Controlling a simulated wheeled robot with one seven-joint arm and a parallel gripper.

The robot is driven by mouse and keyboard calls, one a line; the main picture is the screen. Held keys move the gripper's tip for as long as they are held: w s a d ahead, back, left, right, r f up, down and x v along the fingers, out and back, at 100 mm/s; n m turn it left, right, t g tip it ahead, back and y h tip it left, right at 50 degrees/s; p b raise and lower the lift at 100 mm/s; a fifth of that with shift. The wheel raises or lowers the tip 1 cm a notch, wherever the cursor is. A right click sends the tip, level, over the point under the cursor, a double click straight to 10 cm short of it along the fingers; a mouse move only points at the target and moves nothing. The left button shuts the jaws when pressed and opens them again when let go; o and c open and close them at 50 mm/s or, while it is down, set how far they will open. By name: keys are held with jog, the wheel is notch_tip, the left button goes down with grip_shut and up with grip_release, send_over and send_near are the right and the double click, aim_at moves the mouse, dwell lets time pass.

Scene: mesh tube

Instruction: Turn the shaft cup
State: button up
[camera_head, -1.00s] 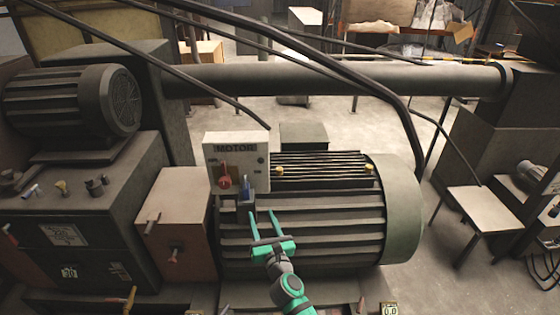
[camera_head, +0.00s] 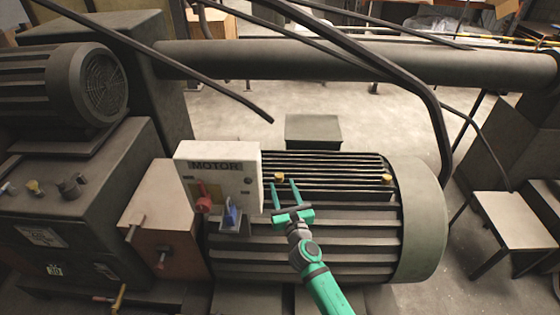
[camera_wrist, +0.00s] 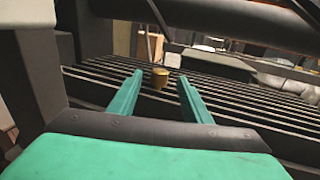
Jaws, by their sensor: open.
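The shaft cup is most likely one of the small yellow cups on the ribbed motor top. The left yellow cup (camera_head: 279,177) stands just beyond my fingertips, and it also shows in the wrist view (camera_wrist: 160,78), between and ahead of the two fingers. A second yellow cup (camera_head: 386,179) sits further right on the motor. My green gripper (camera_head: 284,185) is open and empty, with its fingers pointing at the left cup. In the wrist view my gripper (camera_wrist: 158,92) has a finger on either side of the cup's line. I cannot tell whether they touch it.
The large finned motor (camera_head: 330,235) lies under my arm. A MOTOR switch box (camera_head: 218,160) with red and blue knobs stands left of my gripper. A dark cable (camera_head: 420,85) and a thick pipe (camera_head: 300,60) run behind. A small bench (camera_head: 515,220) stands at right.

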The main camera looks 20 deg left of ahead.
jog(key=shift+x, duration=5.35)
jog(key=shift+c, duration=0.2)
jog(key=c, duration=1)
